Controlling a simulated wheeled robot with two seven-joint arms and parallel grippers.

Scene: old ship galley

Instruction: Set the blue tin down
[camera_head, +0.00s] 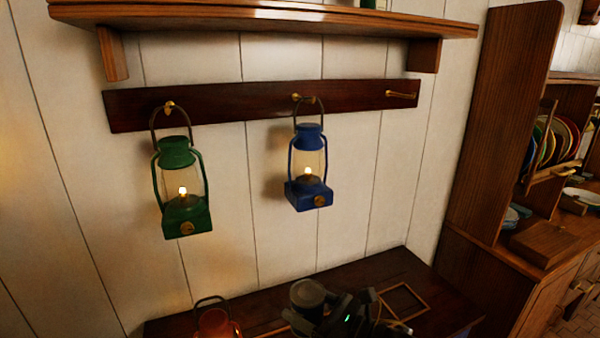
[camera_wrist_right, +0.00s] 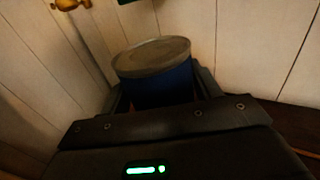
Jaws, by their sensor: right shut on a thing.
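The blue tin (camera_wrist_right: 153,76), with a flat grey lid, stands upright between the fingers of my right gripper (camera_wrist_right: 160,98) in the right wrist view. In the head view the tin (camera_head: 307,293) looks dark and shows near the bottom edge, over the dark wooden table (camera_head: 375,270). My right gripper (camera_head: 318,312) is shut on it from the right side. The tin's lower part is hidden by the gripper, so I cannot tell whether its base touches the tabletop. My left gripper is not in view.
A red lantern (camera_head: 215,323) stands on the table left of the tin. A thin rectangular frame (camera_head: 403,300) lies on the tabletop to the right. A green lantern (camera_head: 186,215) and a blue lantern (camera_head: 308,193) hang from the wall rail (camera_head: 230,103). A wooden dresser (camera_head: 490,150) stands at right.

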